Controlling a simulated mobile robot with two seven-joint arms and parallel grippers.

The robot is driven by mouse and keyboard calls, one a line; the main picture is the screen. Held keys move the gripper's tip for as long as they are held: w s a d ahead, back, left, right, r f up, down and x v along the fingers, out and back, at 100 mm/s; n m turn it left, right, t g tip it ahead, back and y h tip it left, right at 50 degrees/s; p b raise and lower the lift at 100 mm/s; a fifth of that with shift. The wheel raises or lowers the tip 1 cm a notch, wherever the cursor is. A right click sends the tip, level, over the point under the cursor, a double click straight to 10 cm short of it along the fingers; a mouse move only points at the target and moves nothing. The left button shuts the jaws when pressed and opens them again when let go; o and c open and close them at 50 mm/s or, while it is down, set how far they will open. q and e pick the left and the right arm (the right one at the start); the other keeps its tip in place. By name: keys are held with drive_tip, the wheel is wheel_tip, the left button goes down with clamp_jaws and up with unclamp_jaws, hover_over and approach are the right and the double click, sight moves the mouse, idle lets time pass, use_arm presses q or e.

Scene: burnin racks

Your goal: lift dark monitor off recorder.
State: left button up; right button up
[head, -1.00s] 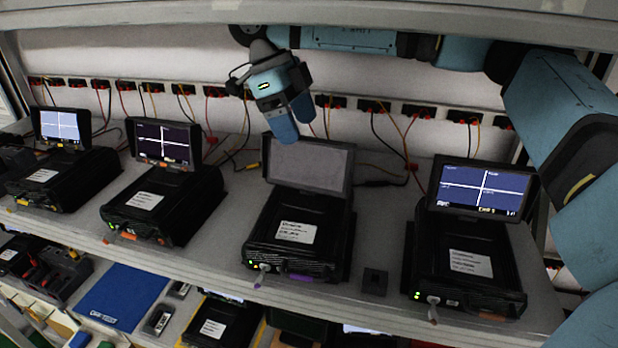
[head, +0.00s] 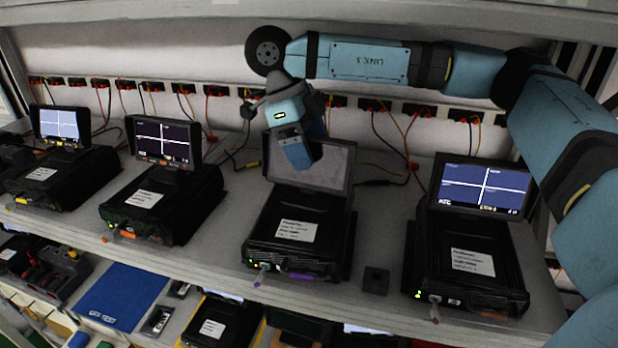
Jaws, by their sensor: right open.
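The dark monitor (head: 328,172) has a blank grey screen and stands tilted back at the rear of its black recorder (head: 300,225), third from the left on the shelf. The recorder has a white label and a purple tab at its front. My right gripper (head: 300,160) is open in front of the monitor's upper left part, pointing down, and covers some of the screen. I cannot tell whether its fingers touch the monitor. My left gripper is not in view.
Recorders with lit monitors stand on both sides, a blue-screened one (head: 482,188) at right and a dark-blue one (head: 163,141) at left. A small black block (head: 375,281) lies on the shelf. Cables and sockets line the back wall. A shelf edge runs overhead.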

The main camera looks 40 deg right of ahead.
drive_tip(key=shift+c, duration=0.4)
clamp_jaws()
